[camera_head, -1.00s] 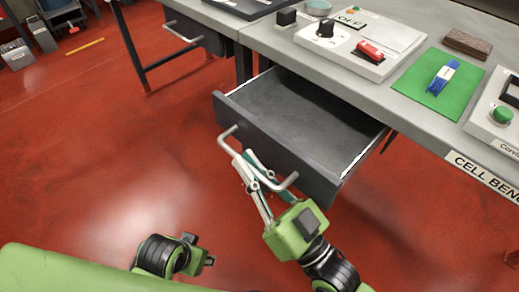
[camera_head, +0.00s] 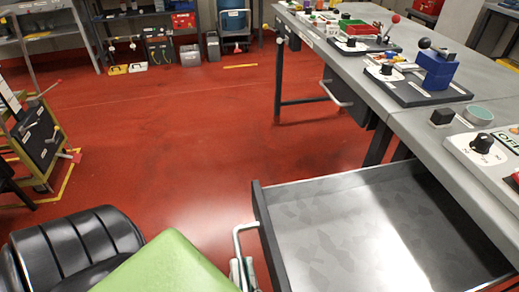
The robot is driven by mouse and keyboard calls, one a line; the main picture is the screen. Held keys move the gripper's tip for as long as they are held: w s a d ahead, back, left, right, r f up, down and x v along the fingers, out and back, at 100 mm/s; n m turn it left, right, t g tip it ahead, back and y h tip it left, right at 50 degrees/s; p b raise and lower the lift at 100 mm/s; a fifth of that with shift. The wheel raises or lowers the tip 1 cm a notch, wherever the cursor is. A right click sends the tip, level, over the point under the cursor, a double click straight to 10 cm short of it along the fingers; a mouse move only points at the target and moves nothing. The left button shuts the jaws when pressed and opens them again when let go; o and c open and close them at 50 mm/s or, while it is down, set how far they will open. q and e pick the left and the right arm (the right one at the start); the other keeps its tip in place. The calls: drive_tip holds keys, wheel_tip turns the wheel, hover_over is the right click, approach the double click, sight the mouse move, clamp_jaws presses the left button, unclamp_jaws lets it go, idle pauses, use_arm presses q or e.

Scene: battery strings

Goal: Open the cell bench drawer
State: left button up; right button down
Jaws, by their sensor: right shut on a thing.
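The cell bench drawer (camera_head: 375,235) stands pulled well out from under the grey bench at the lower right. Its dark front panel (camera_head: 266,232) faces left, and the visible part of its grey inside is empty. The light bar handle (camera_head: 240,232) sticks out from the front panel. My right gripper (camera_head: 242,270) is shut on the handle, at the bottom edge of the view, with only its fingers partly showing. The lower end of the handle is hidden or out of frame. My left gripper is not in view.
Another handle (camera_head: 337,94) shows under the farther bench. Red floor (camera_head: 170,130) is clear left of the drawer. A trolley (camera_head: 40,140) stands far left.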

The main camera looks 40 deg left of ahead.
idle(0.3)
drive_tip(key=c, duration=2.2)
unclamp_jaws()
drive_tip(key=shift+o, duration=0.2)
drive_tip(key=v, duration=1.2)
drive_tip(key=shift+s, duration=0.1)
